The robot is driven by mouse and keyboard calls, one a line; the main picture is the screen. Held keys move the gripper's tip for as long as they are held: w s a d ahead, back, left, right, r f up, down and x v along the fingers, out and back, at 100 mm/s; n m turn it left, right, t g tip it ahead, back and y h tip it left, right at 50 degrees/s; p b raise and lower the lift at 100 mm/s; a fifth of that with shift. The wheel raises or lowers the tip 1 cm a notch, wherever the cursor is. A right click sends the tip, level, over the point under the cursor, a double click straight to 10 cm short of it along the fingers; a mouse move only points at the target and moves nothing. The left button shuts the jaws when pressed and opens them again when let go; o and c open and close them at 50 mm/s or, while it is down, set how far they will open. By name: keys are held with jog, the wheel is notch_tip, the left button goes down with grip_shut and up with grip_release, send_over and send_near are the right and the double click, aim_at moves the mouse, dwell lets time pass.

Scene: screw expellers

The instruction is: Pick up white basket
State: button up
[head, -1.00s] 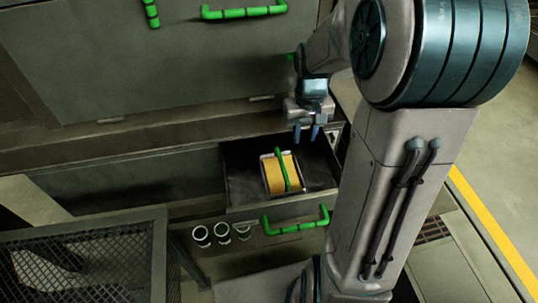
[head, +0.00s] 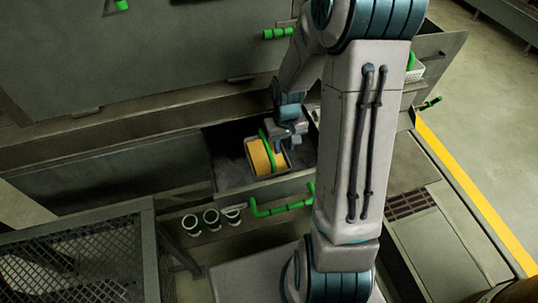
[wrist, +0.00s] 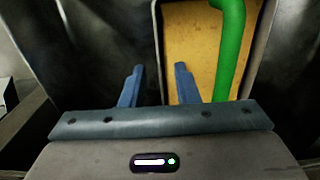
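A pale-rimmed basket (head: 270,177) with yellow contents (head: 257,157) and a green handle stands in the open drawer. In the wrist view its handle (wrist: 231,50) and its pale right wall (wrist: 258,48) show at the upper right. A second basket, white with a green handle (head: 411,63), shows partly behind my arm at the right; its white side (head: 414,73) is visible. My gripper (head: 291,143) is over the drawer at the far right corner of the yellow-filled basket. Its fingers (wrist: 160,86) are apart and nothing is held; one fingertip overlaps the yellow area in the wrist view.
The drawer has a green handle (head: 282,207) on its front (head: 236,198). Several cups (head: 211,219) stand left of that handle. A mesh-topped frame (head: 85,255) stands at the lower left. The large panel (head: 140,60) rises behind the drawer. Open floor lies at the right.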

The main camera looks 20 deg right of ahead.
jog(key=shift+f, duration=0.35)
grip_shut()
